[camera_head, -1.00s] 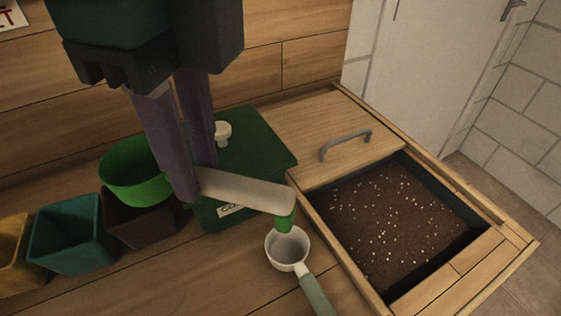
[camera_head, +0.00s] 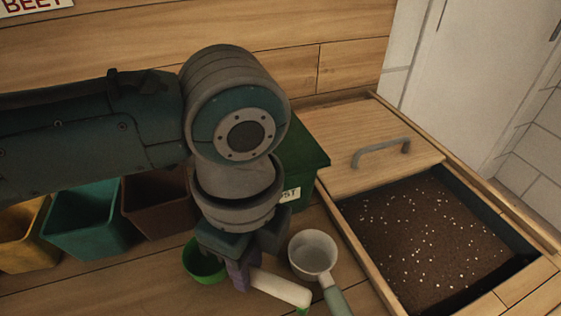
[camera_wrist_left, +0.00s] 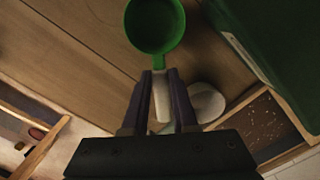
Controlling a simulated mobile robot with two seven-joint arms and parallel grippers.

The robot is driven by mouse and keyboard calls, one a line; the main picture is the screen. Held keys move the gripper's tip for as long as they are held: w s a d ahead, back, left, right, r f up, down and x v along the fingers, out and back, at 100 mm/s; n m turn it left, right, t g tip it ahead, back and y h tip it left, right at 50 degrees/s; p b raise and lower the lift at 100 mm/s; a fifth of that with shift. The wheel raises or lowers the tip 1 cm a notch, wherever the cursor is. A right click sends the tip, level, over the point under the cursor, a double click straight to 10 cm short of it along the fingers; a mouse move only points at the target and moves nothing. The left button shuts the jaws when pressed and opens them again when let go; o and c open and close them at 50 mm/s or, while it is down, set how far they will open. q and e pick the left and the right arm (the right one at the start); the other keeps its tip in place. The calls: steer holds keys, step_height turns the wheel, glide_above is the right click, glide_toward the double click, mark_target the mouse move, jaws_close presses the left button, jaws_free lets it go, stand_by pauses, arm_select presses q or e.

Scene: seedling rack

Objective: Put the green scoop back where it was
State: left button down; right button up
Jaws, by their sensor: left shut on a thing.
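The green scoop (camera_head: 204,263) has a round green bowl and a pale handle with a green end. My left gripper (camera_head: 240,274) is shut on its handle. The bowl points left and the handle right in the head view, low over the front of the bench. In the left wrist view the green bowl (camera_wrist_left: 155,24) lies beyond the fingertips (camera_wrist_left: 160,82), with the handle between them. I cannot tell whether the scoop touches the bench. My left forearm and wrist hide part of the bench. My right gripper is out of view.
A grey scoop (camera_head: 312,254) lies just right of the green scoop's handle. A green labelled box (camera_head: 306,166) stands behind. Yellow (camera_head: 24,250), teal (camera_head: 85,225) and brown (camera_head: 160,205) pots stand left. A wooden soil bin (camera_head: 362,260) with a sliding lid (camera_head: 350,140) is right.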

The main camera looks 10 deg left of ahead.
arm_select(q)
steer(key=shift+f, duration=0.3)
steer(key=shift+f, duration=0.15)
steer(key=c, duration=0.7)
jaws_free()
